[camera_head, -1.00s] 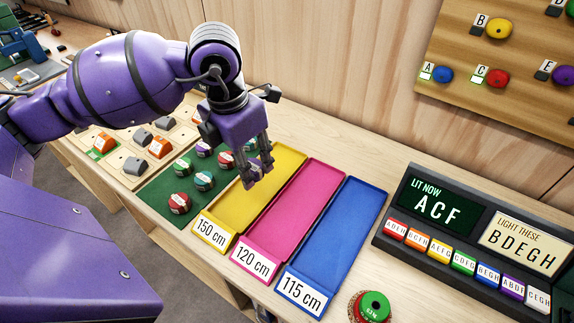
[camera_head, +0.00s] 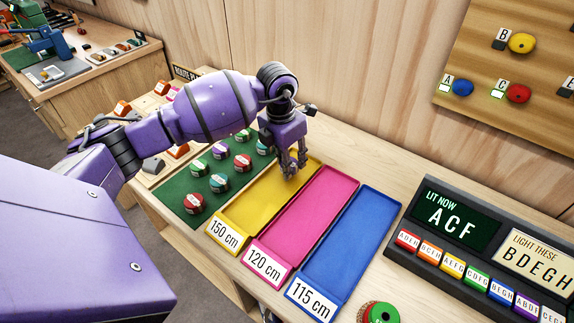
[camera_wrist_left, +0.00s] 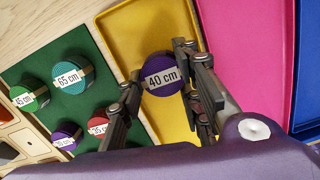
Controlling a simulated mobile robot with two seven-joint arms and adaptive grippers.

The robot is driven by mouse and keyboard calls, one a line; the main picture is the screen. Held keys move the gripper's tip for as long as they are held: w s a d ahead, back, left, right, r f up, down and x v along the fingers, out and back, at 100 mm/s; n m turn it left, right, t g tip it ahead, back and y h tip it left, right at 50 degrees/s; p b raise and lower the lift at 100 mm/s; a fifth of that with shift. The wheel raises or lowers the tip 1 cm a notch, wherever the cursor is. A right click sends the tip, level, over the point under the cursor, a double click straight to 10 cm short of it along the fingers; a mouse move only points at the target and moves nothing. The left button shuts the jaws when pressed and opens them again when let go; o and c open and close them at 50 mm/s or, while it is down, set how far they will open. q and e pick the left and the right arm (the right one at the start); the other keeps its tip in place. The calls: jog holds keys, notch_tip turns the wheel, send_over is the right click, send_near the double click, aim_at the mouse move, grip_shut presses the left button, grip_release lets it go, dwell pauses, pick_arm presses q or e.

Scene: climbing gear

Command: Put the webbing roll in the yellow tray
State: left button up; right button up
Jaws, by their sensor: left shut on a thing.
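My left gripper (camera_head: 291,166) is over the far part of the yellow tray (camera_head: 250,209), the one labelled 150 cm. It is shut on a purple webbing roll (camera_wrist_left: 162,74). In the left wrist view the roll sits between the two fingers, with a white label that reads "40 cm"; its start may be cut off. Yellow tray floor (camera_wrist_left: 135,35) shows around the roll. I cannot tell whether the roll touches the floor. In the head view the fingers mostly hide the roll. My right gripper is not in view.
A pink tray (camera_head: 305,215) and a blue tray (camera_head: 350,240) lie to the right. A green mat (camera_head: 172,188) with several rolls lies to the left. A green roll (camera_head: 380,313) stands near the front edge. A lit-sign console (camera_head: 440,222) stands at the right.

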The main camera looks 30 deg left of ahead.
pick_arm(q)
jog(key=shift+f, duration=0.95)
jog(key=shift+f, duration=0.1)
jog(key=shift+s+f, duration=0.1)
jog(key=shift+f, duration=0.05)
jog(key=o, duration=1.1)
jog(key=shift+o, duration=0.2)
notch_tip(320, 180, up, 12)
jog(key=s, duration=0.1)
jog(key=shift+a+r, duration=0.2)
jog(key=shift+a, duration=0.05)
